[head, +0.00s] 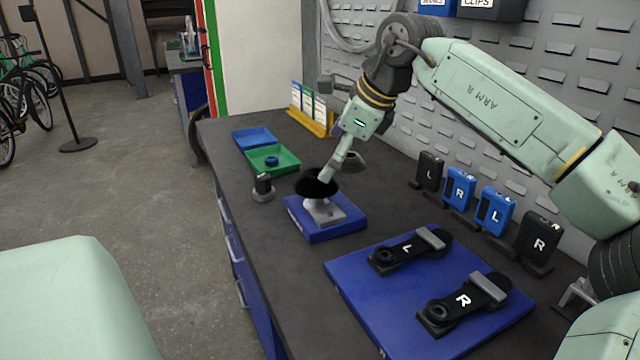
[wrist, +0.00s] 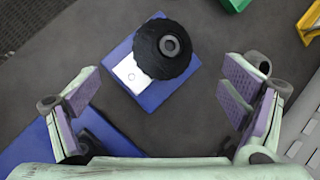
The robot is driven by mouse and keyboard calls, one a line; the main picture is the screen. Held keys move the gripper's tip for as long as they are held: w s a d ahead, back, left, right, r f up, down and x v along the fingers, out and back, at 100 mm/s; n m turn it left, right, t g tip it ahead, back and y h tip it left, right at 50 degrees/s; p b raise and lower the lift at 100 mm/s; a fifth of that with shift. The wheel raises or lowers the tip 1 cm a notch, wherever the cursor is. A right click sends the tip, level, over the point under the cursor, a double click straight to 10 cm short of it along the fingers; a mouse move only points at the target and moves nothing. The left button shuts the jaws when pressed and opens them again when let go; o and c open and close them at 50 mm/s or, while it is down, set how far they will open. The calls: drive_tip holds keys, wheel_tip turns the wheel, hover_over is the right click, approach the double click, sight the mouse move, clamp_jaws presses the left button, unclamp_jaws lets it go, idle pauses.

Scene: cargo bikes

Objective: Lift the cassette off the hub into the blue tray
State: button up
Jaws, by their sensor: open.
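The black ribbed cassette (head: 317,183) sits on the pale hub (head: 322,206), which stands on a blue block (head: 335,228). In the wrist view the cassette (wrist: 150,48) is a dark disc with a grey ring at its centre, near the top middle. The blue tray (head: 243,135) lies on the bench farther back and to the left. My gripper (head: 333,172) points down close to the cassette in the head view. In the wrist view my gripper (wrist: 158,85) has its fingers wide apart and nothing between the pads; the cassette is ahead of them.
A green tray (head: 286,172) with a blue ring inside lies beside the blue tray. A small black-and-grey item (head: 263,187) stands left of the hub. A blue mat (head: 365,310) holds two crank arms marked L and R. Black and blue boxes line the panel wall. A yellow card rack (head: 310,122) stands behind.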

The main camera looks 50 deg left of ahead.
sight(316, 180)
drive_tip(key=p+x, duration=0.1)
drive_tip(key=x, duration=0.6)
drive_tip(key=shift+w+a+f+p, duration=0.1)
drive_tip(key=shift+a+f+p, duration=0.1)
drive_tip(key=shift+f+p, duration=0.15)
drive_tip(key=shift+r, duration=0.1)
drive_tip(key=c, duration=1.5)
drive_tip(key=shift+r, duration=0.1)
